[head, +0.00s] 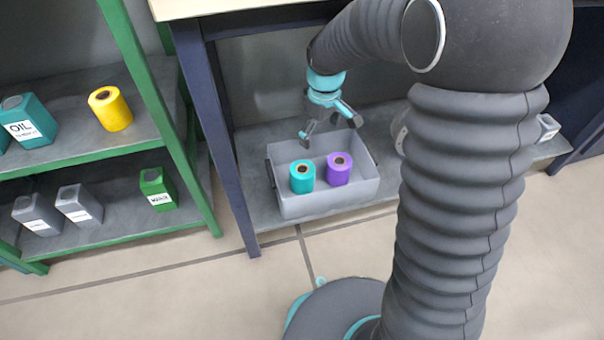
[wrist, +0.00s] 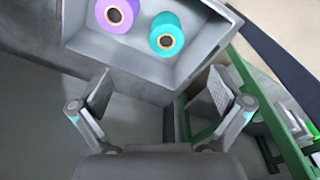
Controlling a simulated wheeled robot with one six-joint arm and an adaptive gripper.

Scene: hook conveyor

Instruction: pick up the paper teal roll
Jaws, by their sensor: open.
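The teal paper roll (head: 302,177) stands upright in a grey bin (head: 318,205) on the low shelf under the table. A purple roll (head: 339,168) stands just right of it. In the wrist view the teal roll (wrist: 167,36) is right of the purple roll (wrist: 117,12), near the bin's wall (wrist: 120,58). My gripper (head: 331,133) is open and empty above the back part of the bin, behind and above the rolls. In the wrist view its two fingers (wrist: 162,98) are spread wide, below the rolls in the picture, with nothing between them.
The table's dark blue leg (head: 215,140) stands left of the bin, and the tabletop (head: 215,8) overhangs it. A green shelf (head: 150,90) at left holds a yellow roll (head: 110,108), teal oil cans, grey cans and a green can (head: 158,190).

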